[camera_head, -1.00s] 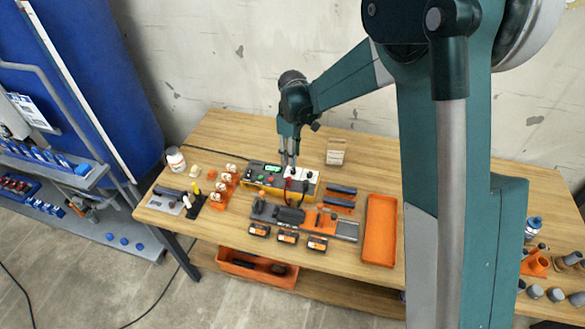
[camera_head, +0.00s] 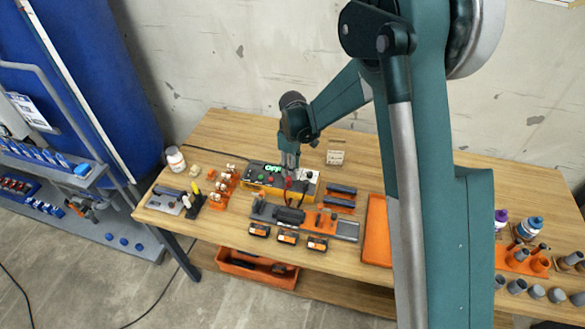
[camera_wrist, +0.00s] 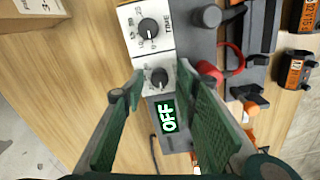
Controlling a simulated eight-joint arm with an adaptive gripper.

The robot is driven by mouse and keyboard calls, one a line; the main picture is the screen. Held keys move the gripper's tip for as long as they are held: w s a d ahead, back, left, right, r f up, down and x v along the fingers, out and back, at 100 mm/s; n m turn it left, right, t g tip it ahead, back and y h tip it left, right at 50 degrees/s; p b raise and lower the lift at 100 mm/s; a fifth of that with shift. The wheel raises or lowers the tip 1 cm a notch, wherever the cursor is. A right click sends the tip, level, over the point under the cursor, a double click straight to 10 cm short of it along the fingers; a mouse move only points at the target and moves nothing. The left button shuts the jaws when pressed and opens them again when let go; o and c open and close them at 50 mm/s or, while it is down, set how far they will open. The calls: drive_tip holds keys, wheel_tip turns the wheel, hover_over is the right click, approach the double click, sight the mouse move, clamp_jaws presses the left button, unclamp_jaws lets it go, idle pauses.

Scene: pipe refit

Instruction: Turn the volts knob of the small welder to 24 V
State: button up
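The small welder is a yellow and grey box (camera_head: 309,187) near the middle of the bench in the head view. Its green display (camera_wrist: 167,116) reads OFF in the wrist view. Two black knobs on white plates show there. One knob (camera_wrist: 149,30) is marked TIME. The other knob (camera_wrist: 159,77), beside the display, lies between my fingertips; its label is mostly hidden, so I cannot read it as volts. My gripper (camera_wrist: 152,82) is open, with a finger on each side of this knob and visible gaps. In the head view my gripper (camera_head: 290,172) points down over the welder.
Black and red leads come off the welder. An orange fixture (camera_head: 327,219) with a dark cylinder stands in front, with several battery packs (camera_head: 288,237) at the bench's front. An orange tray (camera_head: 376,240) is partly hidden by my arm.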

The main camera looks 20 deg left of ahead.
drive_tip(key=c, duration=0.9)
drive_tip(key=shift+m+b, duration=0.3)
drive_tip(key=shift+m, duration=0.1)
drive_tip(key=m+b, duration=0.1)
drive_tip(key=m, duration=0.2)
drive_tip(key=shift+f+m+b, duration=0.1)
drive_tip(key=shift+m+b, duration=0.95)
drive_tip(key=shift+m, duration=1.45)
